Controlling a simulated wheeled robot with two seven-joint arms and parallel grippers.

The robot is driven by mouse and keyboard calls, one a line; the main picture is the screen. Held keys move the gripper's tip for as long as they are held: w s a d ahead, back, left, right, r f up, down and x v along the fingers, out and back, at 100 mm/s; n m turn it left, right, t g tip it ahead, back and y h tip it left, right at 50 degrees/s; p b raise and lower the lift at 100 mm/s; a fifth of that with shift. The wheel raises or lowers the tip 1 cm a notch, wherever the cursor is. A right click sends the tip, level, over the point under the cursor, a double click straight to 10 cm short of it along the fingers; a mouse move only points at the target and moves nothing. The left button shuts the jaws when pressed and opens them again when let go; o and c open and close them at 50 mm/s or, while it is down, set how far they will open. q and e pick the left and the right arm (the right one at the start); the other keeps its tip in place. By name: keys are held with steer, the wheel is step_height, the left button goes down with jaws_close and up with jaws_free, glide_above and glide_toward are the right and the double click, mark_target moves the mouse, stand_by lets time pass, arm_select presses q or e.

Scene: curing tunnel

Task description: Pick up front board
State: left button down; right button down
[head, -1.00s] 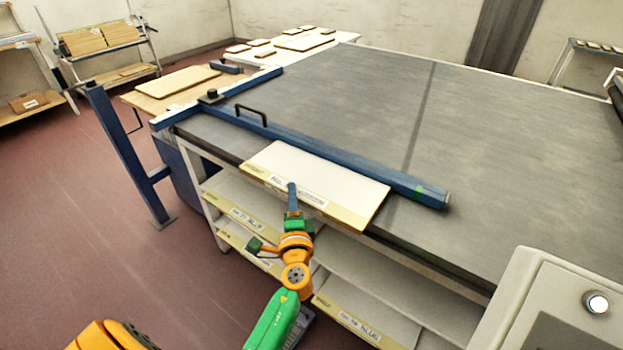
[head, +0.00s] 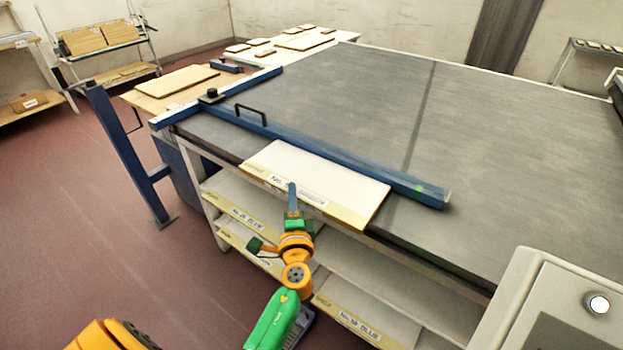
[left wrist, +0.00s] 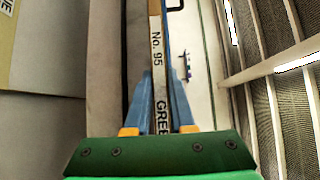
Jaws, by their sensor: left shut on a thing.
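The front board (head: 330,176) is a pale flat panel with a tan, labelled near edge. It lies at the near edge of the grey table, just in front of the blue bar. My left gripper (head: 293,192) reaches up to its near edge in the head view. In the left wrist view the blue fingers (left wrist: 160,92) are shut on the board's edge (left wrist: 156,40), one on each side. The label there reads "No. 95" and part of "GREE", the rest hidden between the fingers. My right gripper is not in view.
The blue bar (head: 340,160) with a black handle lies across the grey table (head: 480,130) behind the board. Shelves with labelled boards (head: 345,318) are under the table. A pale cabinet (head: 555,305) stands at the lower right. The table beyond the bar is clear.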

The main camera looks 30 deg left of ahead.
arm_select(q)
steer(key=shift+w, duration=0.1)
stand_by(0.6)
steer(key=shift+r+p, duration=0.3)
steer(key=shift+r, duration=0.1)
step_height(320, 180, up, 3)
steer(key=p, duration=0.3)
steer(key=shift+r, duration=0.15)
steer(key=s+d+r+p, duration=0.1)
steer(key=s+r+p, duration=0.2)
steer(key=s, duration=0.3)
steer(key=s+d+r+p, duration=0.2)
steer(key=s+r+p, duration=0.1)
steer(key=s+r, duration=0.3)
steer(key=shift+s+d, duration=0.3)
steer(key=shift+s, duration=0.5)
